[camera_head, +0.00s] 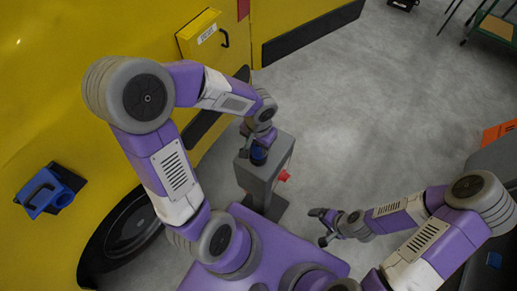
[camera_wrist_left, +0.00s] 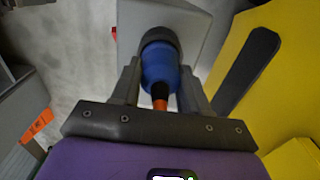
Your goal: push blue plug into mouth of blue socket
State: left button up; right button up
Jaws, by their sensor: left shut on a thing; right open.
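The blue plug (camera_wrist_left: 162,68) is between the fingers of my left gripper (camera_wrist_left: 160,88), which is shut on it. Its dark front end meets the top of a grey post; I cannot tell how deep it sits there. In the head view the plug (camera_head: 258,155) shows as a small blue patch under my left gripper (camera_head: 256,146). A blue box (camera_head: 62,197) with a dark handle-like part is on the yellow vehicle side at the left; it looks like the blue socket, and its mouth is not clear. My right gripper (camera_head: 326,228) is open and empty above the floor.
The grey post (camera_head: 258,184) has a red knob (camera_head: 283,176) on its right side. A yellow box (camera_head: 200,33) with a label is on the vehicle (camera_head: 40,100). Grey floor (camera_head: 340,110) is clear right of the post. A green cart (camera_head: 495,28) stands far right.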

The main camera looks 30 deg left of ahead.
pick_arm(q)
jog(key=shift+c, duration=0.4)
jog(key=shift+r+p, duration=1.75)
jog(key=shift+r, duration=0.55)
jog(key=shift+r+p, duration=1.55)
jog(key=shift+r, duration=0.45)
jog(key=shift+f, duration=0.1)
